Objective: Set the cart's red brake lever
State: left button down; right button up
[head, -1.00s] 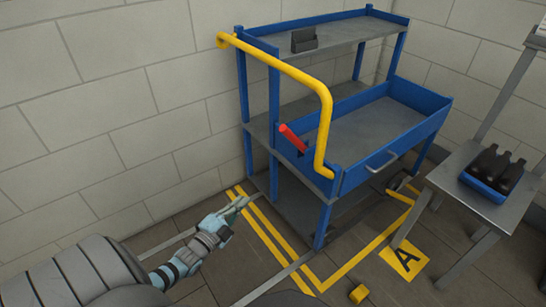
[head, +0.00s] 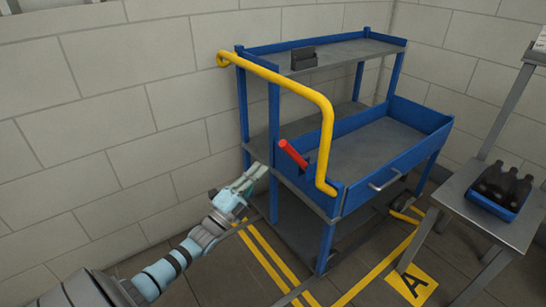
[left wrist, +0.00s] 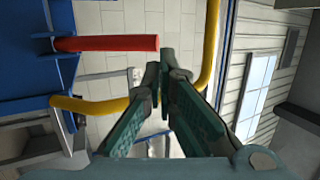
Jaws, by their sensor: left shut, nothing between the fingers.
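The blue cart (head: 335,205) stands by the wall with a yellow push handle (head: 290,72) on its left end. Its red brake lever (head: 292,154) sticks out up and to the left from the cart's end, below the handle. My left gripper (head: 257,172) is shut and empty, to the left of the lever and a little lower, apart from it. In the left wrist view the red lever (left wrist: 110,43) lies across the upper left, ahead of the closed fingertips (left wrist: 164,68). The yellow handle (left wrist: 90,104) curves around both sides there. My right gripper is not in view.
A grey stand (head: 475,205) at the right carries a blue crate (head: 487,202) of dark bottles. A dark holder (head: 304,58) sits on the cart's top shelf. Yellow floor lines and a yellow A marker (head: 411,285) lie around the cart. Floor left of the cart is clear.

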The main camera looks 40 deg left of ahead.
aim_at(280, 146)
pick_arm(q)
jog(key=b+x, duration=0.2)
jog(key=x, duration=0.4)
jog(key=shift+w+f, duration=0.1)
jog(key=shift+w, duration=0.25)
jog(key=shift+w+r, duration=0.1)
jog(key=shift+r, duration=0.15)
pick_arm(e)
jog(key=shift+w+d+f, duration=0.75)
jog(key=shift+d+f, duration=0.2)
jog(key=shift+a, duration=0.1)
